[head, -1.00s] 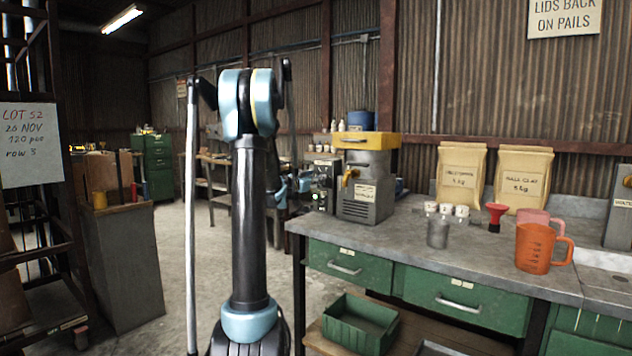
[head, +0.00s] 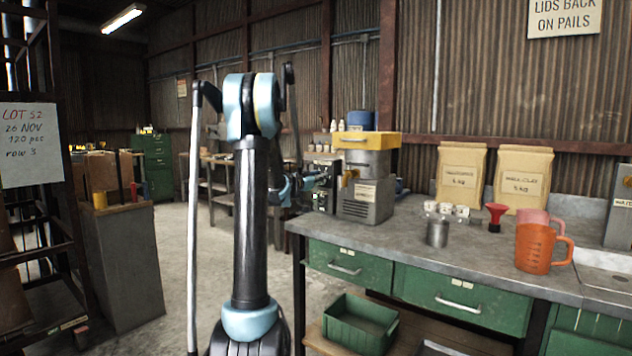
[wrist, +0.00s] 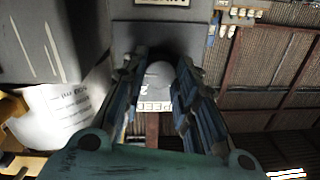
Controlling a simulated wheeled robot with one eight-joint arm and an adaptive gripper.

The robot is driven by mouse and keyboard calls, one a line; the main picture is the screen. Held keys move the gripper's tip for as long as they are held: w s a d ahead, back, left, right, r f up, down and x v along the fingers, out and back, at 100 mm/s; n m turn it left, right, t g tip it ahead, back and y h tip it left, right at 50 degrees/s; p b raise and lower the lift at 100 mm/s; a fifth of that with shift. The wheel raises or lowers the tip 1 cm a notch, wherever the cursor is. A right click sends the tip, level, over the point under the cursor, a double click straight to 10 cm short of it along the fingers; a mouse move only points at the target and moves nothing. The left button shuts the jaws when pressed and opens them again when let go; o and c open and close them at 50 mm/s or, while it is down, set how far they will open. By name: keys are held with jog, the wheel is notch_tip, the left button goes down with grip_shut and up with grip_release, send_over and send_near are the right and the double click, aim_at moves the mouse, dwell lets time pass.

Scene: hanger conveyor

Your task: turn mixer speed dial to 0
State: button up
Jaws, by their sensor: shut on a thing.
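The speed dial (wrist: 158,75) shows in the wrist view as a pale rounded knob in front of a dark grey panel. A light plate lettered "SPEED" (wrist: 157,104) lies beside it, with a figure that looks like a 2. My gripper (wrist: 160,68) has its two blue-grey fingers on either side of the dial, shut on it. The dial's pointer and the rest of its scale cannot be made out. In the head view my gripper (head: 318,181) is small, at the dark control box (head: 325,200) left of the grey machine; the dial itself is hidden there.
A grey machine with a yellow top (head: 366,205) stands at the left end of the workbench (head: 400,232). The floor left of the bench is open.

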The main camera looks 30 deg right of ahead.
jog(key=n, duration=1)
jog(key=n+g, duration=0.1)
jog(key=n, duration=1.8)
jog(key=shift+w+a+f+n+g, duration=0.1)
jog(key=shift+w+a+n+g, duration=0.1)
jog(key=shift+w+n+g, duration=0.15)
jog(key=n, duration=0.3)
jog(key=shift+f, duration=0.1)
jog(key=shift+d+h, duration=0.1)
jog(key=shift+h, duration=0.2)
dwell(0.7)
jog(key=o, duration=1.1)
